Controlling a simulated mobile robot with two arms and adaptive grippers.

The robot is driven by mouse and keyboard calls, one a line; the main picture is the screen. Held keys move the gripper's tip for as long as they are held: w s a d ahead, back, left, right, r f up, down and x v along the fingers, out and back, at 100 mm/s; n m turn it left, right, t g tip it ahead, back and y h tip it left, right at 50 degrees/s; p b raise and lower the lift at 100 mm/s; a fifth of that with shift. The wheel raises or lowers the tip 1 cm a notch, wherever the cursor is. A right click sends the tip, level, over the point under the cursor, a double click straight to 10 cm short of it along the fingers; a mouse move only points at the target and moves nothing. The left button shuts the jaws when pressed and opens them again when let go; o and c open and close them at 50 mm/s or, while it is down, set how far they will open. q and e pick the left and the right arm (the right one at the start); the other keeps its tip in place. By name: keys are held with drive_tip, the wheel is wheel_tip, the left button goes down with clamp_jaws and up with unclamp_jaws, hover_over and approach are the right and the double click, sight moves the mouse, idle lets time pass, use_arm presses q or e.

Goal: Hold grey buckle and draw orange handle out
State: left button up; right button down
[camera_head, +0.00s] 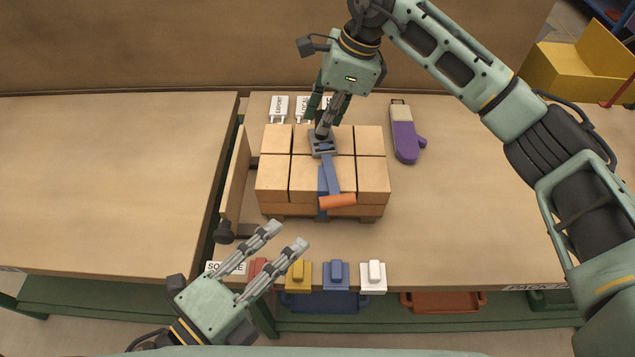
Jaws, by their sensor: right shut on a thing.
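The grey buckle (316,151) sits on top of the block stack, on a blue strap (331,180). My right gripper (322,132) reaches down from above and is shut on the buckle; its fingertips partly hide it. The orange handle (337,202) is at the near end of the strap, at the front upper edge of the stack. My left gripper (287,235) is open and empty, in front of the stack and to the lower left of the handle, apart from it.
The tan blocks (273,178) stand on a small pallet. An upright board (236,180) is at their left. Red, yellow (298,275), blue (336,275) and white (373,276) pieces line the front edge. The table's right is clear.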

drive_tip(key=shift+f, duration=0.1)
idle(0.3)
drive_tip(key=c, duration=1.5)
unclamp_jaws()
drive_tip(key=shift+c, duration=0.2)
drive_tip(key=shift+r, duration=0.2)
drive_tip(key=v, duration=1.1)
drive_tip(key=shift+d+r, duration=0.25)
drive_tip(key=shift+r, duration=0.1)
